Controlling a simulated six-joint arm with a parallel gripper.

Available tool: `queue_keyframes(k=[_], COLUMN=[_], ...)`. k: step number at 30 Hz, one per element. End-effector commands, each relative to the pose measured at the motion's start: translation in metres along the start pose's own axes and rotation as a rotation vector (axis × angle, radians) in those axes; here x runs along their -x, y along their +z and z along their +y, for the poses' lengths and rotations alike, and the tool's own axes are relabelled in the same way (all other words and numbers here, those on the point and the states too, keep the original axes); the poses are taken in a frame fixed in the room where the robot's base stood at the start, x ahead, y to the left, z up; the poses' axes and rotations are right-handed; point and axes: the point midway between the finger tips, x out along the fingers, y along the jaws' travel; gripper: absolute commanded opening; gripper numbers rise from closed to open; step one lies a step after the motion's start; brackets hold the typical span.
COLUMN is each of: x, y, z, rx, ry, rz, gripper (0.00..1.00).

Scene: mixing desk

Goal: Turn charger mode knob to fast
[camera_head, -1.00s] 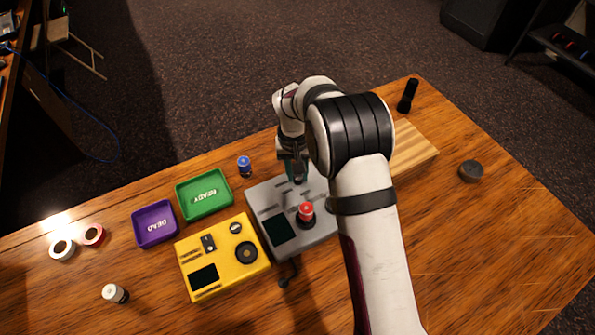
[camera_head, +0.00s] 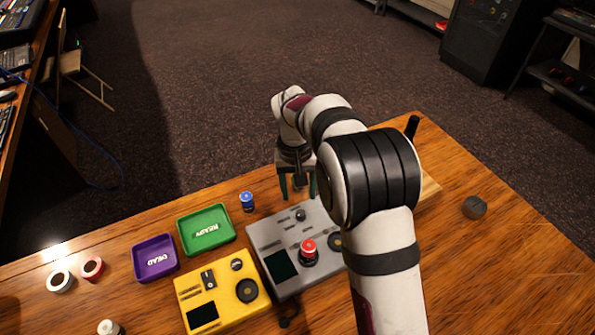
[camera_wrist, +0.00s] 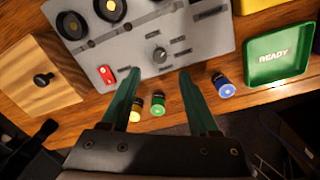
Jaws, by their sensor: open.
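The grey charger (camera_head: 270,235) sits on the wooden desk, partly hidden by my arm. Its small mode knob (camera_head: 300,215) is near the back edge; the wrist view shows the knob (camera_wrist: 160,54) with a pointer, but the labels are too small to read. My gripper (camera_head: 298,188) is open and empty, above and behind the charger's back edge. In the wrist view, my gripper (camera_wrist: 158,82) has its two green fingers apart, with the knob beyond their tips and apart from them.
A red-topped button (camera_head: 308,250) stands on the charger, and a red switch (camera_wrist: 105,75) shows in the wrist view. Small batteries (camera_wrist: 158,102) stand behind the charger. A green tray (camera_head: 206,232), purple tray (camera_head: 155,258) and yellow device (camera_head: 222,295) are to the left. A wooden block (camera_wrist: 35,75) is nearby.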

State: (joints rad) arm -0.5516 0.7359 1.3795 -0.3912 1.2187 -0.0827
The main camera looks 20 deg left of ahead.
Motion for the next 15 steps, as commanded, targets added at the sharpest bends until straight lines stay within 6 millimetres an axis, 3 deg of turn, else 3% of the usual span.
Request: queue_keyframes(k=[3,6,10,15], x=[0.037,0.06,0.077,0.082], y=[-0.001,-0.001,0.0,0.0], z=[0.0,0.0,0.0,0.0], rx=[-0.001,-0.001,0.0,0.001], ry=[-0.001,-0.001,0.0,0.0], rz=[0.004,0.004,0.001,0.0], gripper=[0.61,0.61,0.61,0.61])
